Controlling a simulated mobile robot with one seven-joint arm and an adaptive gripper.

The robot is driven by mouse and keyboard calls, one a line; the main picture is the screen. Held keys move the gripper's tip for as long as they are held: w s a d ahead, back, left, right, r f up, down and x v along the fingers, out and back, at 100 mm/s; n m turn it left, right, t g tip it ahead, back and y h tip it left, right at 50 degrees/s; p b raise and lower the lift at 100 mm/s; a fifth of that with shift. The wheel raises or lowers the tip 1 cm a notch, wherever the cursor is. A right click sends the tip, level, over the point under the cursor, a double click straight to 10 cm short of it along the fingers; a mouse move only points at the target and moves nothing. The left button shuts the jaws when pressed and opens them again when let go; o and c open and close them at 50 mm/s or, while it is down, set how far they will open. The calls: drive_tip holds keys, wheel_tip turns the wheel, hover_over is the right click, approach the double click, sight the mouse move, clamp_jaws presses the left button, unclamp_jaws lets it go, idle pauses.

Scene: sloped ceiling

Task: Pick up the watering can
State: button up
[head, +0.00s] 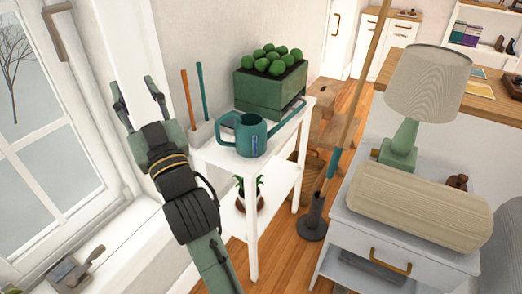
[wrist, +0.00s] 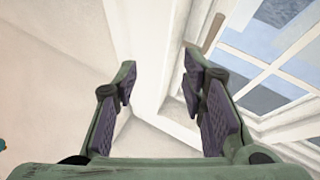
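A teal watering can (head: 252,138) stands upright on the front part of a small white table (head: 229,158). Its handle loop is on the left and its long spout points up to the right. My gripper (head: 136,92) is in front of the wall beside the window, to the left of the can and apart from it. In the wrist view my gripper (wrist: 160,90) has its two fingers wide apart with nothing between them. The wrist view faces the wall and window, and only a sliver of something teal shows at its left edge.
A green planter (head: 258,90) with round plants stands behind the can. Two upright tools, one with an orange handle (head: 187,98) and one teal (head: 202,90), stand left of it. A dresser (head: 385,240) with a lamp (head: 425,85) is at the right. The window (head: 40,130) is close on the left.

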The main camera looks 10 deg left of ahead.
drive_tip(key=w+d+f+m+h, duration=0.2)
drive_tip(key=w+d+f+h, duration=0.3)
drive_tip(key=f, duration=0.4)
drive_tip(key=m+g+h+b, duration=0.1)
drive_tip(key=m+h+b, duration=0.1)
drive_tip(key=m+h, duration=0.15)
approach(219, 131)
drive_tip(key=shift+n+h, duration=0.35)
drive_tip(key=x, duration=0.2)
drive_tip(key=p+x, duration=0.1)
drive_tip(key=x, duration=0.2)
drive_tip(key=shift+s+a+r, duration=0.15)
drive_tip(key=shift+a+r, duration=0.1)
drive_tip(key=shift+a, duration=0.05)
drive_tip(key=shift+f+p+x, duration=0.2)
drive_tip(key=shift+p+x, duration=0.45)
drive_tip(key=shift+x, duration=2.2)
clamp_jaws()
drive_tip(key=shift+d+r, duration=0.1)
drive_tip(key=shift+r, duration=0.05)
